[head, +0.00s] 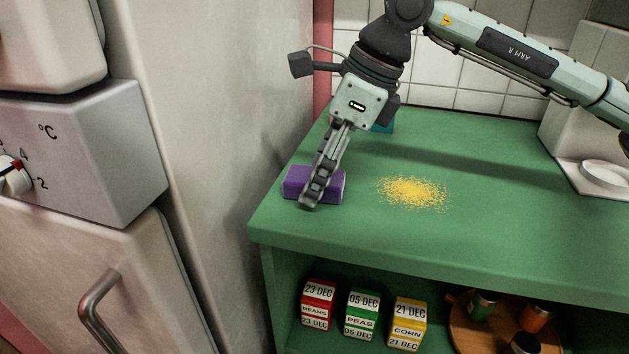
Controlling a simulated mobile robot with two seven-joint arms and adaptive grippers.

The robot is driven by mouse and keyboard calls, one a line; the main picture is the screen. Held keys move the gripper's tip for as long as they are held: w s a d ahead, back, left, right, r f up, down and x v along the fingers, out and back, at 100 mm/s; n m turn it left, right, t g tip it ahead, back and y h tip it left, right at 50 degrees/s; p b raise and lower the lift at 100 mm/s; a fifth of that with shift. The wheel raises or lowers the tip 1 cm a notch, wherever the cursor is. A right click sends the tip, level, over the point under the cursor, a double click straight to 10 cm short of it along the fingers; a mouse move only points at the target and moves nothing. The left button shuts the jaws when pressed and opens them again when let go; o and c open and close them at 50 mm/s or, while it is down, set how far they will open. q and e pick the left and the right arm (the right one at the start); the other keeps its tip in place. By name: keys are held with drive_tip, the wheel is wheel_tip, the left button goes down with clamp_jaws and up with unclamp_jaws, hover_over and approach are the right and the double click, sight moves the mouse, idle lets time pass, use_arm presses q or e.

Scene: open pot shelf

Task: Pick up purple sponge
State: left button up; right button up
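The purple sponge (330,187) lies near the left end of the green counter top (465,225). My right gripper (311,198) comes down from above, with its arm entering from the right. Its visible finger crosses in front of the sponge and covers part of its middle; the sponge shows on both sides of it. The fingers line up edge-on in this view and the far fingertip is hidden, so I cannot tell whether they close on the sponge. My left gripper is not in view.
Yellow crumbs (412,192) lie right of the sponge. A teal object (383,127) is partly hidden behind my gripper. A tall pale appliance (190,120) stands at the left.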

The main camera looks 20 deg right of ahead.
sight(300, 178)
drive_tip(key=shift+c, duration=0.4)
drive_tip(key=c, duration=1)
drive_tip(key=shift+r, duration=0.5)
drive_tip(key=r, duration=0.3)
drive_tip(key=shift+s+a+r, duration=0.35)
drive_tip(key=shift+s, duration=0.05)
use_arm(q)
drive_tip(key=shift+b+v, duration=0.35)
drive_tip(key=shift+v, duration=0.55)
use_arm(e)
drive_tip(key=shift+s+a+r, duration=0.95)
drive_tip(key=shift+s+r, duration=0.1)
drive_tip(key=shift+s, duration=0.45)
drive_tip(key=shift+s+a+r, duration=0.95)
drive_tip(key=shift+s+r, duration=0.15)
drive_tip(key=shift+s, duration=0.35)
drive_tip(key=shift+s+a+r, duration=0.95)
drive_tip(key=shift+s+r, duration=0.1)
drive_tip(key=shift+s, duration=0.45)
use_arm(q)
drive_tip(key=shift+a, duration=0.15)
